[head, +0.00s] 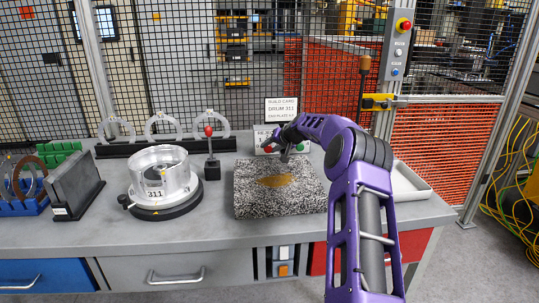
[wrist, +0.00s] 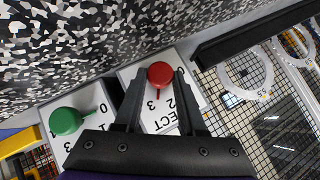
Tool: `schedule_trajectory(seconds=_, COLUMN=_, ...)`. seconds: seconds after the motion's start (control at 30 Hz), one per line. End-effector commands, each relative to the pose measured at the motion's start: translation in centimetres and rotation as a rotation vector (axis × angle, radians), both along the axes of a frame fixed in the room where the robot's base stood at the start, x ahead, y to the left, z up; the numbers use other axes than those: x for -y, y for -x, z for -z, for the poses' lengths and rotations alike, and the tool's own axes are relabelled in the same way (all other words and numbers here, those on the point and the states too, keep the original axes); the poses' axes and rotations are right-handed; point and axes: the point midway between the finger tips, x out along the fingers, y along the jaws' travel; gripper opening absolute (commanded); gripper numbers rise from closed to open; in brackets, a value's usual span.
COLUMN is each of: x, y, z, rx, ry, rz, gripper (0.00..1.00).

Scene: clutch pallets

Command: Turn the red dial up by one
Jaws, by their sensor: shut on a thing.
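The red dial (wrist: 160,74) is a round knob with a thin pointer, on a white plate (wrist: 158,112) printed with numbers. In the wrist view the plate shows upside down. The pointer runs toward the bottom of the picture, near the 3; its exact mark is hard to tell. My gripper (wrist: 159,80) has one finger on each side of the red dial and is shut on it. In the head view the red dial (head: 267,149) shows small beside my gripper (head: 284,156), at the back of the bench.
A green dial (wrist: 66,120) on its own plate sits beside the red one. A speckled block (head: 280,190) with a gold patch stands in front. A drum marked 311 (head: 162,178), a red-knobbed post (head: 210,150) and a ring rack (head: 150,145) stand left. A mesh fence is behind.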

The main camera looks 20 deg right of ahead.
Motion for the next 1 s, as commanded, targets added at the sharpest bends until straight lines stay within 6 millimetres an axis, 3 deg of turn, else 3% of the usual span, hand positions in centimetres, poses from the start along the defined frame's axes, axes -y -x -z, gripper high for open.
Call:
schedule_trajectory(seconds=0.4, x=0.25, y=0.08, z=0.24, rx=0.058, ry=-0.202, rz=0.0, gripper=0.0)
schedule_trajectory(seconds=0.97, x=0.21, y=0.09, z=0.28, rx=0.065, ry=-0.234, rz=-0.001, gripper=0.0)
schedule_trajectory(seconds=1.0, x=0.21, y=0.09, z=0.28, rx=0.065, ry=-0.234, rz=-0.001, gripper=0.43)
